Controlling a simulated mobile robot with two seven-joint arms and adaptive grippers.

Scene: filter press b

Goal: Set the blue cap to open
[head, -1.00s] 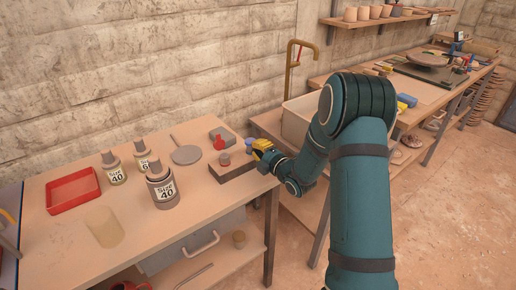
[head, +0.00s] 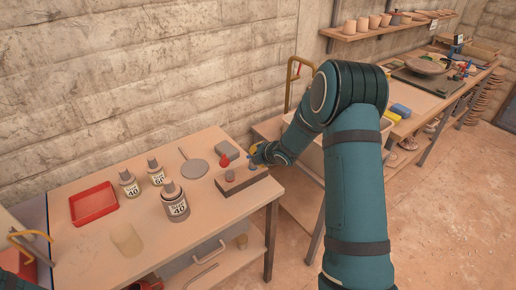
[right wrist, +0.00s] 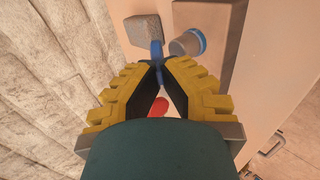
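A dark block (head: 243,187) with small grey knobs sits at the right end of the table. My right gripper (head: 257,156) reaches its back right side from the right; blue shows at its tips in the head view. In the right wrist view, the yellow-backed fingers (right wrist: 160,65) converge closely with a narrow upright blue piece (right wrist: 157,50) between the tips, apparently gripped; I take it for the blue cap. Beside it is a grey cylinder (right wrist: 186,44) with a blue rim. Where the blue piece attaches is hidden.
A red piece (head: 224,160) and a grey block (head: 227,149) are close by. The table front is clear.

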